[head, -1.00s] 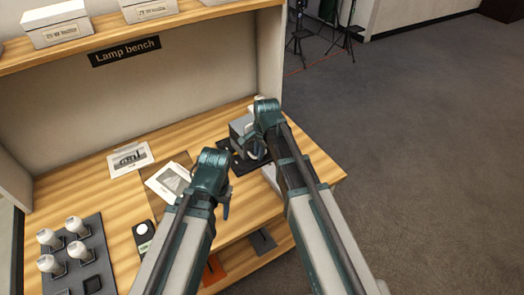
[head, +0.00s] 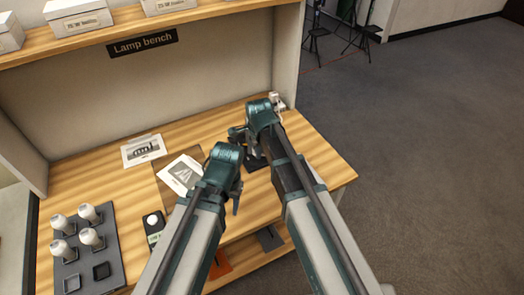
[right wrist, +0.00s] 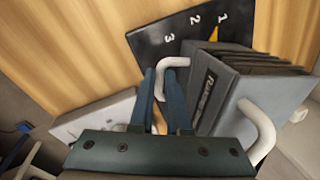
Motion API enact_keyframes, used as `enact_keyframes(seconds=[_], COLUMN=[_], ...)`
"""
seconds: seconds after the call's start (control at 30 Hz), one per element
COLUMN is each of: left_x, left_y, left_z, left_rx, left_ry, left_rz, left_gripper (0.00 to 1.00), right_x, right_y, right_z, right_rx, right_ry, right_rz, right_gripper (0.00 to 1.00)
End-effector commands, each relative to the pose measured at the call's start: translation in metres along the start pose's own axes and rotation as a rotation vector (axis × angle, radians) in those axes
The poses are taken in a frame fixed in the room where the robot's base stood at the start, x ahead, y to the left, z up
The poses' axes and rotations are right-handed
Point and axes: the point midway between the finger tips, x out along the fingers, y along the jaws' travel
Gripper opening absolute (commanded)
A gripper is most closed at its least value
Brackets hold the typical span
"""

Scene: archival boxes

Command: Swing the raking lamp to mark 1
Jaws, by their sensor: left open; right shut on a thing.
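The raking lamp (right wrist: 223,92) is a grey finned box with white handles, lettered on its side, in the right wrist view. A yellow pointer (right wrist: 213,36) at the lamp points at mark 1 (right wrist: 221,18). My right gripper (right wrist: 166,88) is shut on the near white handle (right wrist: 172,64). In the head view my right gripper and arm (head: 262,112) hide most of the lamp. My left gripper (head: 236,190) is open and empty over the bench, left of the right arm.
A shelf (head: 190,22) with boxes runs above. Tripods (head: 345,35) stand beyond on open floor.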

Motion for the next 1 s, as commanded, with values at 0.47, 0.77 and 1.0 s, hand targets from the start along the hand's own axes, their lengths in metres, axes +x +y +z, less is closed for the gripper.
enact_keyframes(seconds=[0.47,0.77,1.0], left_x=[0.0001,0.0001,0.0001], left_y=[0.0000,0.0000,0.0000], left_z=[0.0000,0.0000,0.0000], left_rx=[0.000,0.000,0.000], left_ry=[0.000,0.000,0.000], left_rz=[0.000,0.000,0.000], left_gripper=[0.50,0.50,0.50], right_x=[0.0004,0.0005,0.0005], right_y=[-0.0015,-0.0018,-0.0019], right_z=[0.0103,0.0116,0.0119], right_rx=[0.107,0.119,0.118], right_ry=[0.021,0.023,0.022], right_rz=[0.001,0.001,0.000], right_gripper=[0.00,0.00,0.00])
